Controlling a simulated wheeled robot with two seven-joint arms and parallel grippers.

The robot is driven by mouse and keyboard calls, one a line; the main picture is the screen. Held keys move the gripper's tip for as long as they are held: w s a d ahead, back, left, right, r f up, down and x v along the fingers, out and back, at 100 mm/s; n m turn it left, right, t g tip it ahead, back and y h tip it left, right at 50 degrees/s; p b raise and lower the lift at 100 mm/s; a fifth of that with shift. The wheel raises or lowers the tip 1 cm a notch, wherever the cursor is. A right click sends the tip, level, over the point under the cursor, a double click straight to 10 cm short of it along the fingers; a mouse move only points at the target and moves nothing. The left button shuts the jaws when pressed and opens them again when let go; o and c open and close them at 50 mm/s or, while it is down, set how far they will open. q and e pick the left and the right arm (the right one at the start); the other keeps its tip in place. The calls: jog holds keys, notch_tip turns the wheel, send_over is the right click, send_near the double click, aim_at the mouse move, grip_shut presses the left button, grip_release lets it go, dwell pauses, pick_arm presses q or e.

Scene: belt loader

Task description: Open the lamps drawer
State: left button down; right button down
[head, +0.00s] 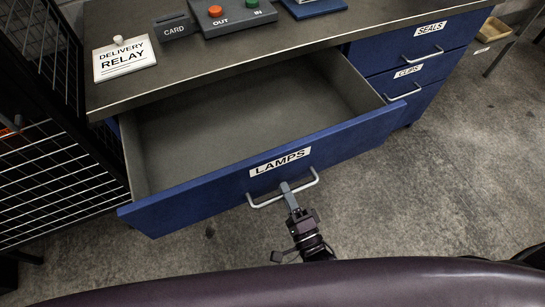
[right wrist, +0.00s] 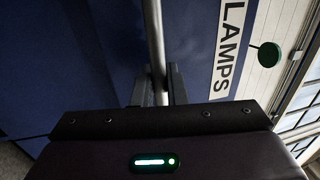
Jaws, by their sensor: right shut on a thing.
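The blue lamps drawer (head: 225,185) is pulled far out from under the desk, and its grey inside looks empty. A white LAMPS label (head: 280,162) is on its front, and it also shows in the right wrist view (right wrist: 229,45). My right gripper (head: 287,187) is shut on the drawer's metal bar handle (head: 262,203), near its middle. In the right wrist view the handle (right wrist: 154,40) runs between the two fingers (right wrist: 158,88). My left gripper is not in view.
The desk top (head: 285,45) holds a delivery relay sign (head: 122,58), a card block (head: 174,26) and a button box (head: 225,16). Shut drawers marked SEALS (head: 450,35) and CLIPS (head: 385,72) are at the right. A wire rack (head: 55,170) stands close by the open drawer's left side.

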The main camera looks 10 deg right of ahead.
jog(key=r+p+v, duration=0.1)
jog(key=v, duration=0.7)
jog(key=shift+r+p, duration=0.2)
jog(key=shift+p, duration=0.2)
jog(key=c, duration=1.6)
grip_release()
jog(key=shift+o, duration=0.2)
jog(key=shift+s+d, duration=0.1)
jog(key=b+v, duration=0.1)
jog(key=v, duration=0.6)
jog(key=shift+s, duration=0.35)
jog(key=shift+d+f, duration=0.1)
